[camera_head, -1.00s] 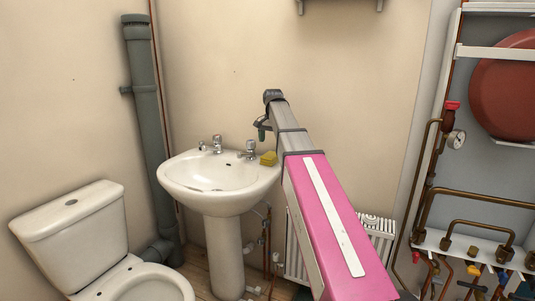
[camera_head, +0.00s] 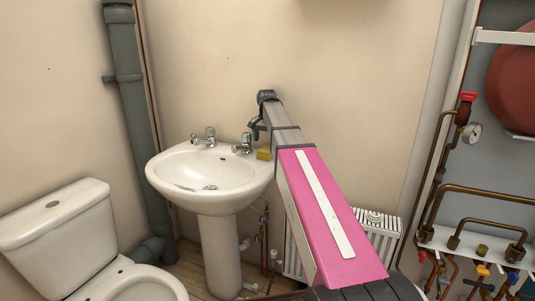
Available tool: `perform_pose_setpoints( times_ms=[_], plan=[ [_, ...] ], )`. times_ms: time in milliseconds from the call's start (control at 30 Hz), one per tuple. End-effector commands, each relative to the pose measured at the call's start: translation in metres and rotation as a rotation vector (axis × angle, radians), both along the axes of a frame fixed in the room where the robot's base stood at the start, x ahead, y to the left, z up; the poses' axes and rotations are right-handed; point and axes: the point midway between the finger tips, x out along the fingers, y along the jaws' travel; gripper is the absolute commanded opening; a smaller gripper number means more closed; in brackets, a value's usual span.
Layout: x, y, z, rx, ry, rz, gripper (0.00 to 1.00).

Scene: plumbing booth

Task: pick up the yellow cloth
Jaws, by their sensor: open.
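The yellow cloth (camera_head: 264,153) is a small folded block on the back right corner of the white sink (camera_head: 208,170), beside the right tap. My arm reaches forward from the lower right, and my gripper (camera_head: 255,130) hangs at its far end. The gripper shows small and dark, above and slightly left of the cloth, apart from it in the picture. Its jaws are open and hold nothing that I can see. The arm passes close to the cloth's right side.
Two chrome taps (camera_head: 243,144) stand on the sink's back edge near the cloth. A white toilet (camera_head: 60,235) is at the lower left, with a grey pipe (camera_head: 135,120) behind it. A radiator (camera_head: 378,226) and copper pipes (camera_head: 480,190) are on the right.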

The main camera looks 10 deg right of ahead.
Motion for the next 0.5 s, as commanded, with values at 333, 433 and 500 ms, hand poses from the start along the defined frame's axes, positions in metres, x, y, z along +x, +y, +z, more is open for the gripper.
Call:
perform_pose_setpoints(
  times_ms=[333, 433, 500],
  plan=[
    [-0.002, -0.003, -0.042, 0.001, 0.001, 0.000, 0.99],
    [-0.002, -0.003, -0.048, 0.000, 0.000, 0.000, 0.99],
    [-0.001, -0.003, -0.049, 0.000, 0.000, 0.000, 0.99]
  ],
)
